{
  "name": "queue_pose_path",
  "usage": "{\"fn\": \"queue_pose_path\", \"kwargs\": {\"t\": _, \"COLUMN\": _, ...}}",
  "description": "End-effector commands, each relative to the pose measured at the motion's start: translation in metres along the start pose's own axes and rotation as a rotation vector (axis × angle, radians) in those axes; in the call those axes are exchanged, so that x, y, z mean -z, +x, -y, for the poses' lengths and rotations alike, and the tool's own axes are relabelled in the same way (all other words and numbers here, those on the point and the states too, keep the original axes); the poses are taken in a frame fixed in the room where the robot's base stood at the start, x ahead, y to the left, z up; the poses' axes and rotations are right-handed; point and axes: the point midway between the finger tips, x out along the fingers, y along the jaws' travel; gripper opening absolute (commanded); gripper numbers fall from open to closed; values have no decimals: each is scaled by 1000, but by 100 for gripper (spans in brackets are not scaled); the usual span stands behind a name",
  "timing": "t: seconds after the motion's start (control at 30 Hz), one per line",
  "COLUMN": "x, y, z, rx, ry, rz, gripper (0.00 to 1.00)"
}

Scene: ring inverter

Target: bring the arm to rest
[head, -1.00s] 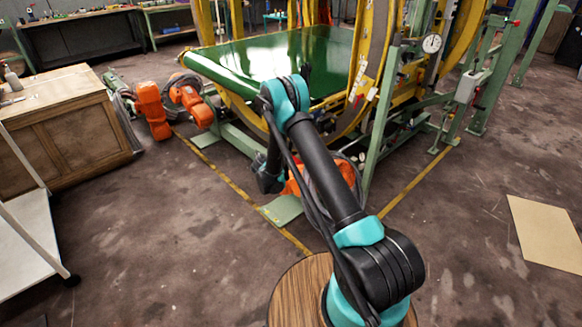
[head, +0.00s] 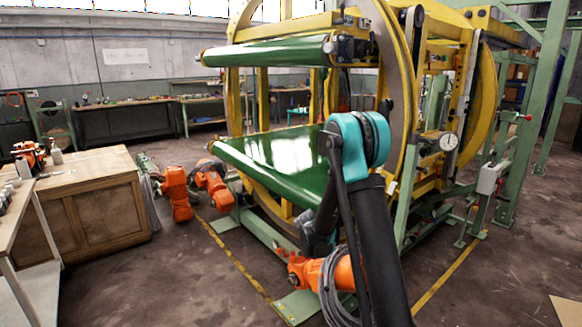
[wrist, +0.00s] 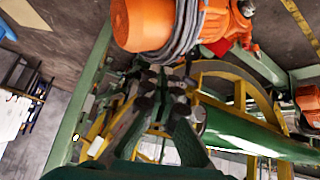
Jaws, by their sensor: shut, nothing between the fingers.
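My arm, black with teal joints, rises from the bottom of the head view and bends at a teal elbow (head: 357,138). My gripper (wrist: 164,78) shows in the wrist view, its dark fingers shut and empty, with open space around it. In the head view the arm's dark far end hangs left of the upper link, in front of the ring inverter; the fingertips cannot be made out there. The ring inverter (head: 404,75) has yellow rings and green rollers and stands behind my arm.
An orange motor (head: 345,272) with coiled cable sits low behind my arm and shows large in the wrist view (wrist: 145,22). More orange motors (head: 175,193) stand left. A wooden cabinet (head: 108,212) is at far left. The floor (head: 150,280) between is clear.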

Motion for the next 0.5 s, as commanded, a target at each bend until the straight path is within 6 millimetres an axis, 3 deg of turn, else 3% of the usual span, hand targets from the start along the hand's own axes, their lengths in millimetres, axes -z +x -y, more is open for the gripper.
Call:
{"fn": "queue_pose_path", "kwargs": {"t": 0.27, "x": -8, "y": -67, "z": -68, "rx": 43, "ry": -107, "rz": 101, "gripper": 0}}
{"fn": "queue_pose_path", "kwargs": {"t": 0.5, "x": -34, "y": -119, "z": -122, "rx": 100, "ry": -200, "rz": 175, "gripper": 0}}
